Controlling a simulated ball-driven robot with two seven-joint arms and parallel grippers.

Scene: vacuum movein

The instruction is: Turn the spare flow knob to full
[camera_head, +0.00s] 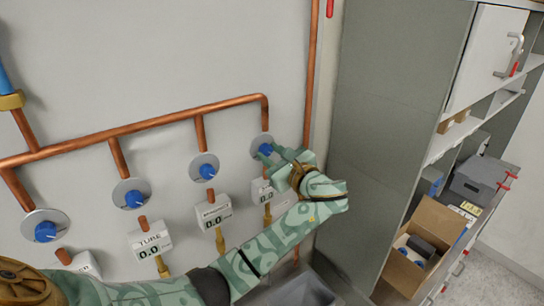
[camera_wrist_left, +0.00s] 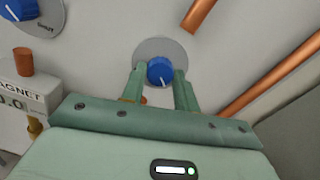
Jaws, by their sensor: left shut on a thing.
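The blue flow knob at the right end of the row (camera_head: 265,149) sits on a round grey plate on the wall. It also shows in the left wrist view (camera_wrist_left: 160,71), between the two green fingers. My left gripper (camera_head: 275,154) is shut on this knob, one finger on each side. The display box below it (camera_head: 262,189) reads 0.0; its name is hidden by my arm, so I cannot read which line this knob serves. My right gripper is not in view.
More blue knobs (camera_head: 207,171) continue to the left, with display boxes such as TUBE (camera_head: 151,241), which reads 0.0. Copper pipes (camera_head: 150,125) run above them, and a vertical pipe (camera_head: 312,70) stands to the right. A grey cabinet side (camera_head: 385,120) and shelves with an open cardboard box (camera_head: 433,226) lie further right.

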